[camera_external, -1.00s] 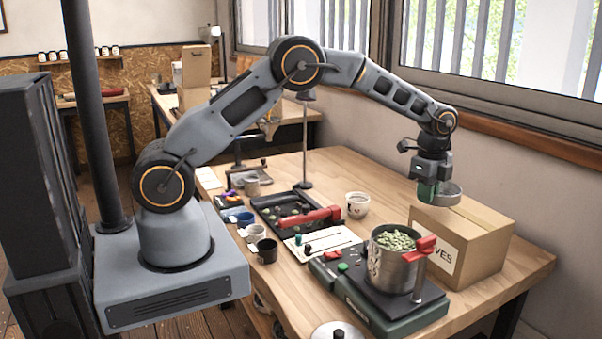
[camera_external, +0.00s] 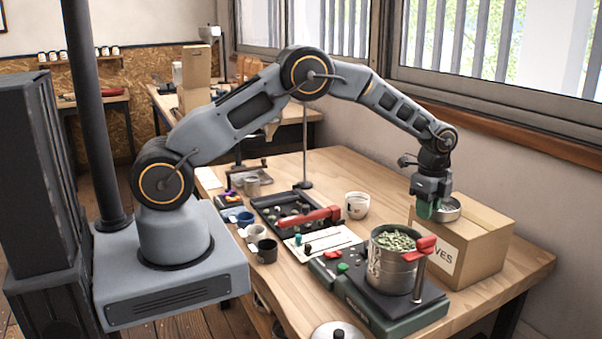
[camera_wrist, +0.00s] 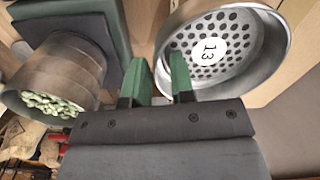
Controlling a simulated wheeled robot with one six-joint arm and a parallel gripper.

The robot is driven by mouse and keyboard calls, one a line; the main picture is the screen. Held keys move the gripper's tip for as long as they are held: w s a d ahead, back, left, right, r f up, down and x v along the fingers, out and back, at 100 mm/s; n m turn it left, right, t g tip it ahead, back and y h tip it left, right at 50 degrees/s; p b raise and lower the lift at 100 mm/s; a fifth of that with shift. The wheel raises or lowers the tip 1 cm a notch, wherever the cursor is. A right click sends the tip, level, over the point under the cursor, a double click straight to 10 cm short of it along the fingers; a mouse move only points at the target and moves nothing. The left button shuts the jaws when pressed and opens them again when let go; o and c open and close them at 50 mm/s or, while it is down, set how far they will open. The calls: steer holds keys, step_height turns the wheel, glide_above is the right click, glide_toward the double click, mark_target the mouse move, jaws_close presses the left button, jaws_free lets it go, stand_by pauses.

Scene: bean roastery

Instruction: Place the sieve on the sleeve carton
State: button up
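The sieve (camera_external: 448,209) is a round metal pan with a perforated floor and a white label marked 13, clear in the wrist view (camera_wrist: 245,70). My gripper (camera_external: 427,212) points down with its green fingers close together at the sieve's left wall. In the wrist view, my gripper (camera_wrist: 161,72) has one finger outside the wall and one inside it. The sleeve carton (camera_external: 482,246) is a closed brown box with a partly hidden white label. The sieve is at its top, toward the back left; whether it touches the top is hard to tell.
A metal pot of green beans (camera_external: 391,268) stands on a dark green scale-like base (camera_external: 375,310), in front and left of the carton. A white cup (camera_external: 357,205) and a red-handled tray (camera_external: 290,212) lie farther left. The window wall is behind the carton.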

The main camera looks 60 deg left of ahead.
steer(key=shift+o, duration=0.9)
steer(key=shift+r, duration=0.1)
step_height(320, 180, up, 12)
steer(key=b, duration=0.1)
steer(key=s+a+r+n+t, duration=0.1)
steer(key=s+a+r+n, duration=0.35)
steer(key=s+r, duration=0.25)
steer(key=s+a+n+t, duration=0.1)
steer(key=s+a+n, duration=0.1)
steer(key=s, duration=0.6)
steer(key=s+a+n+t, duration=0.1)
steer(key=s+a+n, duration=0.2)
steer(key=s+n, duration=0.2)
steer(key=s+a+n+t, duration=0.1)
steer(key=s+a+n, duration=0.2)
steer(key=s, duration=0.8)
steer(key=shift+s+f+n, duration=0.25)
steer(key=shift+s+n, duration=0.15)
steer(key=shift+n, duration=0.35)
steer(key=shift+d, duration=0.1)
